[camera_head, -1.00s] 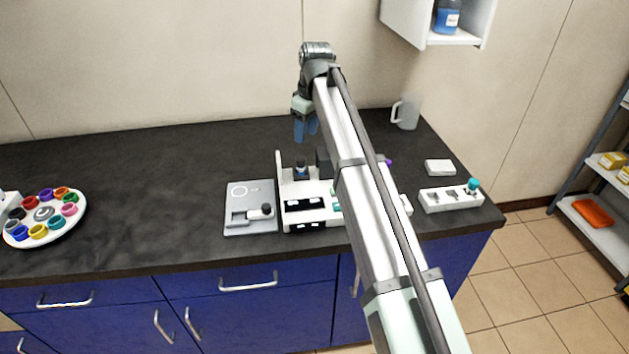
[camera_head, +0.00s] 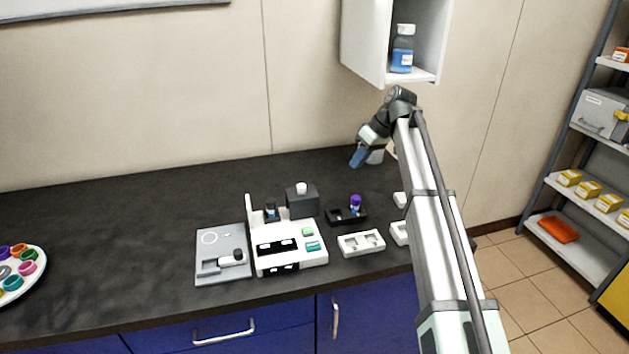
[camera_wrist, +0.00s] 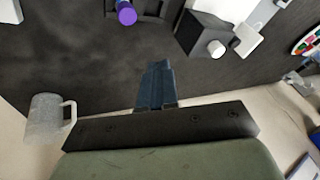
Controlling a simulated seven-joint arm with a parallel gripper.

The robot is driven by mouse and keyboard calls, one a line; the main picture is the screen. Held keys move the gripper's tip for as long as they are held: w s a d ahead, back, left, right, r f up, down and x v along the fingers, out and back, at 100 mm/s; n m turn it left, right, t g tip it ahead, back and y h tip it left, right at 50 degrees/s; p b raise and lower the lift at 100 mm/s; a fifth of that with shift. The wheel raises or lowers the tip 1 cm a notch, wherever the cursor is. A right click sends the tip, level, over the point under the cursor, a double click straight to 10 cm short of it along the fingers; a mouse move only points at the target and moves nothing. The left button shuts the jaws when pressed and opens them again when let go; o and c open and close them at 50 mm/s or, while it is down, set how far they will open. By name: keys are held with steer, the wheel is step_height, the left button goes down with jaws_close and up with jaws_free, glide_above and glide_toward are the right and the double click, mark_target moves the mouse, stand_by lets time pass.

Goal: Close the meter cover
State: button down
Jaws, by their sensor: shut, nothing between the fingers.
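The white meter (camera_head: 289,262) stands on the dark counter, with two dark windows and green buttons at its front. A thin white panel stands upright at its left edge and looks like the raised cover (camera_head: 249,209). A dark-capped vial (camera_head: 270,211) sits at the meter's back. My gripper (camera_head: 357,159) is shut and empty. It is above the back right of the counter, well apart from the meter and cover. In the wrist view, its blue fingers (camera_wrist: 155,82) are together over bare counter, and a white panel (camera_wrist: 246,40), probably the cover, shows at upper right.
A dark box with a white knob (camera_head: 302,200) stands behind the meter. A purple-capped vial (camera_head: 355,204) sits in a black holder to its right. A grey plate (camera_head: 222,252) lies left of the meter. A wall cabinet (camera_head: 367,45) hangs above.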

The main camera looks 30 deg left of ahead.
steer(key=s+a+r+g+y, duration=0.1)
steer(key=s+a+r+y, duration=0.1)
steer(key=a, duration=0.1)
glide_toward(314, 190)
steer(key=w+a+f, duration=0.2)
steer(key=a+f, duration=0.2)
steer(key=s, duration=0.1)
steer(key=s+a, duration=0.1)
steer(key=s, duration=0.1)
steer(key=shift+f+m, duration=0.2)
steer(key=shift+m, duration=0.2)
steer(key=shift+s+a, duration=0.35)
steer(key=shift+s, duration=0.1)
steer(key=s+a, duration=0.8)
